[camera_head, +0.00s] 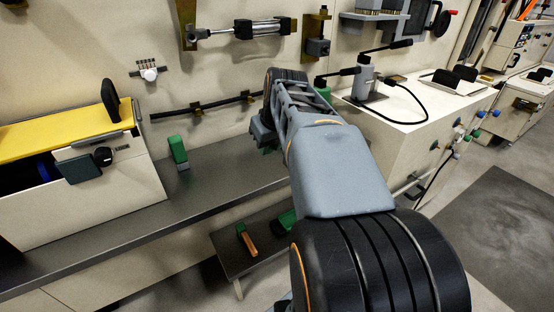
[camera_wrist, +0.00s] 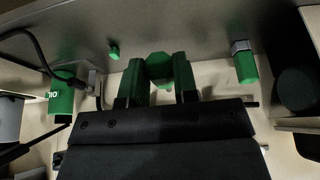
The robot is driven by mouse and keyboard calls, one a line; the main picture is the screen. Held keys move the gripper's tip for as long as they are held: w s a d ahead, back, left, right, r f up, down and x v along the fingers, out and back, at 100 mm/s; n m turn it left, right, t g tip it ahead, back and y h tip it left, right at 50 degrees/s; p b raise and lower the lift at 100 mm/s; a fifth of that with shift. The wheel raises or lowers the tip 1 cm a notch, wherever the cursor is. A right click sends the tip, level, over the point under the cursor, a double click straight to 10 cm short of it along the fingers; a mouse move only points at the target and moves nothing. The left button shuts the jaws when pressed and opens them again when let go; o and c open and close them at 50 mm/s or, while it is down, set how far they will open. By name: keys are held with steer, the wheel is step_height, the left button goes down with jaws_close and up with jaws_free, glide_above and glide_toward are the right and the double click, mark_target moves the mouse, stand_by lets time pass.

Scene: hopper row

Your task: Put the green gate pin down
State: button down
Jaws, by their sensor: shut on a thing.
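My gripper (camera_wrist: 160,88) shows in the wrist view, with two green-tipped fingers closed around a green, many-sided piece, which I take to be the green gate pin (camera_wrist: 158,67). Only the faceted end of the pin shows; the rest is hidden between the fingers. In the head view my own arm hides most of the gripper, and a bit of green shows beside it above the dark grey bench (camera_head: 215,188). I cannot tell whether the pin touches any surface.
A green block with a grey end (camera_head: 178,150) stands on the bench, also in the wrist view (camera_wrist: 244,64). A green can (camera_wrist: 60,99) is at the wrist view's left. A yellow-topped cabinet (camera_head: 60,130) is left; a white cabinet (camera_head: 425,125) is right. A low shelf (camera_head: 228,262) holds an orange-and-green item (camera_head: 247,240).

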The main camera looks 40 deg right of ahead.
steer(key=w+d+f, duration=0.4)
steer(key=w+d, duration=0.2)
steer(key=b, duration=0.2)
glide_above(275, 159)
steer(key=s, duration=0.2)
steer(key=f, duration=0.2)
steer(key=a+f, duration=0.1)
steer(key=f, duration=0.1)
steer(key=shift+w+f, duration=0.2)
steer(key=shift+f, duration=0.1)
steer(key=shift+w+d+f+b, duration=0.15)
steer(key=shift+d+f+b, duration=0.05)
steer(key=shift+f, duration=0.8)
steer(key=shift+w+d+f+b, duration=0.15)
steer(key=shift+f+b, duration=0.05)
steer(key=shift+f, duration=0.75)
steer(key=shift+f, duration=0.1)
